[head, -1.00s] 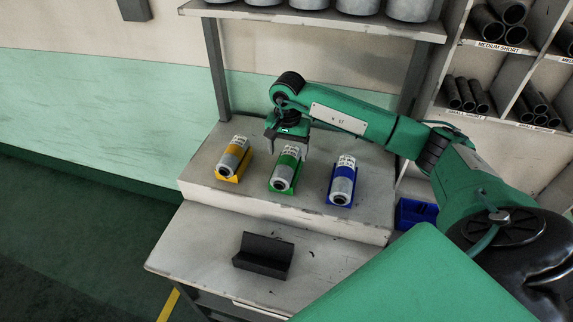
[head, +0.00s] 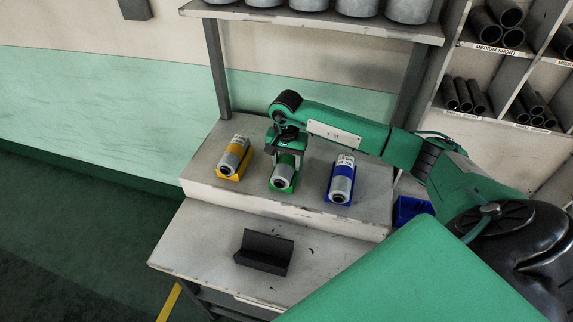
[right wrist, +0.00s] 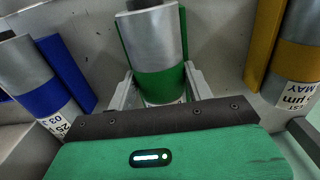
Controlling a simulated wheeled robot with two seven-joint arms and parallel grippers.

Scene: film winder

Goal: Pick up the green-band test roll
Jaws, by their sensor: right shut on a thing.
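The green-band test roll (head: 282,176) is a grey cylinder lying in a green cradle on the raised shelf of the bench, between the yellow and blue rolls. In the right wrist view the green-band roll (right wrist: 156,55) lies between my two fingers. My right gripper (head: 287,153) is over the back end of the roll, shut on it, with its fingers (right wrist: 158,92) on either side of the green band. The roll still sits at its cradle. The gripper hides the roll's labelled end in the head view. My left gripper is not in view.
An empty black V-shaped holder (head: 264,252) is on the lower bench top. A shelf with grey cylinders (head: 320,20) is above.

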